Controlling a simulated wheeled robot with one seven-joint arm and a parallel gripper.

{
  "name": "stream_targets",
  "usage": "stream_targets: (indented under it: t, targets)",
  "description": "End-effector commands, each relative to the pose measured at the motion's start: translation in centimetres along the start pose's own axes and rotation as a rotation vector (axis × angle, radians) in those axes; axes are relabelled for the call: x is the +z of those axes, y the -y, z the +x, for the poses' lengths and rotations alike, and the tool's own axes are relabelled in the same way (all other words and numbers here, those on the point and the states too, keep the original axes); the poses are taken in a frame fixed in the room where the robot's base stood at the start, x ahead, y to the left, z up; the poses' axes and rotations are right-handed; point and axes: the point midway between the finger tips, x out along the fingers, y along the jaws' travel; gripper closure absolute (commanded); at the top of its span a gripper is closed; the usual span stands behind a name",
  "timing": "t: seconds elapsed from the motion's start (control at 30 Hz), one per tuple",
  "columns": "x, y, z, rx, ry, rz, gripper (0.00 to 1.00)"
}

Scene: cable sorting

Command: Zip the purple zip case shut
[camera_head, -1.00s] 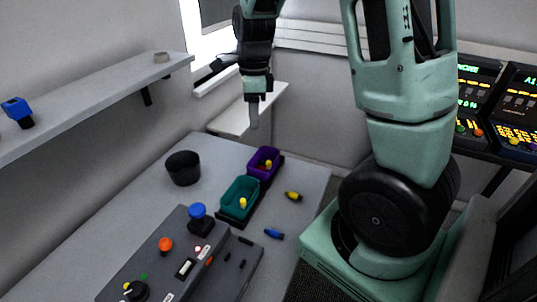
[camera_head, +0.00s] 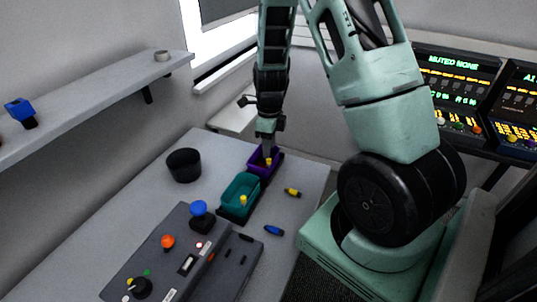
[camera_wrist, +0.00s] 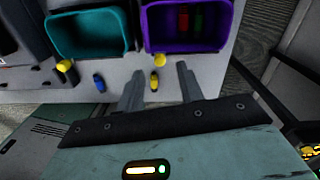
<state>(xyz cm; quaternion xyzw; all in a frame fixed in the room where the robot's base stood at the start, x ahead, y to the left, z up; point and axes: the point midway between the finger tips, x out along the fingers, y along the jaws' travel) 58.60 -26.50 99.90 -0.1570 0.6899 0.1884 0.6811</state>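The purple zip case (camera_head: 277,165) stands open on the table's far end. The wrist view looks into the purple case (camera_wrist: 147,27), where a red and a green piece lie. Its yellow zip pull (camera_head: 268,161) is at the case's edge; it also shows in the wrist view (camera_wrist: 160,60). I cannot tell whether a finger touches the case.
A teal case (camera_head: 228,198) with a yellow pull (camera_head: 243,199) stands beside the purple one. A yellow plug (camera_head: 292,192) and a blue plug (camera_head: 274,230) lie to the right. A black cup (camera_head: 184,165) stands to the left, and a control panel (camera_head: 180,235) is nearer.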

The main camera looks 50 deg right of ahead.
Motion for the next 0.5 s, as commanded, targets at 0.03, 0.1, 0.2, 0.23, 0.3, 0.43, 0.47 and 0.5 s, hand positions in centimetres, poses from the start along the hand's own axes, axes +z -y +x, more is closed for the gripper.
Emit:
stream_targets:
  t: [0.03,0.1,0.2,0.23,0.3,0.43,0.47,0.5]
  targets:
    - [-0.1,-0.1,0.9,0.005,-0.003,0.002,0.63]
    - [-0.1,-0.1,2.0,0.004,-0.002,0.001,0.63]
    - [-0.1,0.0,3.1,0.002,-0.001,0.002,0.63]
    - [0.0,0.0,3.4,0.001,0.000,0.002,0.63]
    - [0.0,0.0,3.8,0.001,0.000,0.001,0.63]
    - [0.1,0.0,4.2,-0.001,0.002,0.000,0.63]
    - [0.1,0.0,4.3,-0.001,0.002,0.000,0.63]
    - [0.1,0.0,4.3,-0.001,0.002,0.000,0.63]
